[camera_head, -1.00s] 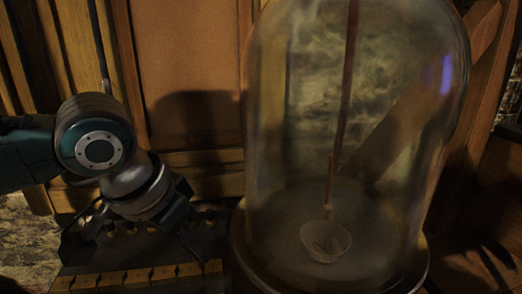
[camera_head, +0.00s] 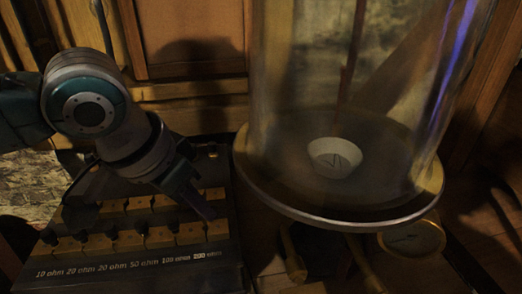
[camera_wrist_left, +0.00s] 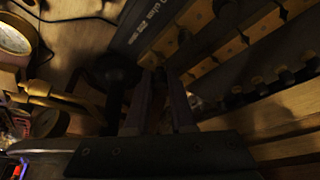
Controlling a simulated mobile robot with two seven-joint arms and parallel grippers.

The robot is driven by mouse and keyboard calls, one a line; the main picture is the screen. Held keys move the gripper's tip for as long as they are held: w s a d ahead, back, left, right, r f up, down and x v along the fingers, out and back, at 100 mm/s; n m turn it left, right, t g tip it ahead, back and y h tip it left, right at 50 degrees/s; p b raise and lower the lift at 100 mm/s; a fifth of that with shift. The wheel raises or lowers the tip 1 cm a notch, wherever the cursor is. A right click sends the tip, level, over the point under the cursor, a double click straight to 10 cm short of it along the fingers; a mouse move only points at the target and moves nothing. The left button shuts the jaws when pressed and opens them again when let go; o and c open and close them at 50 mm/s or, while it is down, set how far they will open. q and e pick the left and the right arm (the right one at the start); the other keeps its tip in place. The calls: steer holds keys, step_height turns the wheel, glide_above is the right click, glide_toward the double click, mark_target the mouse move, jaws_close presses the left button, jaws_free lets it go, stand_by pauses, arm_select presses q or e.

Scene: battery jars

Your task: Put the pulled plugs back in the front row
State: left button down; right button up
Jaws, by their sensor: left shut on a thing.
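The resistance box (camera_head: 130,274) stands at the lower left in the head view, its front edge lettered in ohms. Its front row of brass blocks (camera_head: 160,238) has dark plugs (camera_head: 82,236) in some gaps; other gaps are too dark to judge. My left gripper (camera_head: 208,212) reaches down over the right end of the front row. It also shows in the left wrist view (camera_wrist_left: 163,88), its fingers shut on a small dark plug that is mostly hidden in shadow. I cannot tell whether the plug touches the box. My right gripper is not in view.
A glass bell jar (camera_head: 345,60) with a white cup (camera_head: 335,158) inside stands on a round base (camera_head: 320,217), close right of the box. A round brass-rimmed thing (camera_head: 412,238) is below it. A wooden panel (camera_head: 190,40) stands behind.

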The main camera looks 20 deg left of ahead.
arm_select(q)
steer(key=shift+f, duration=1.05)
stand_by(0.7)
steer(key=shift+f, duration=0.25)
stand_by(0.5)
steer(key=c, duration=0.7)
jaws_free()
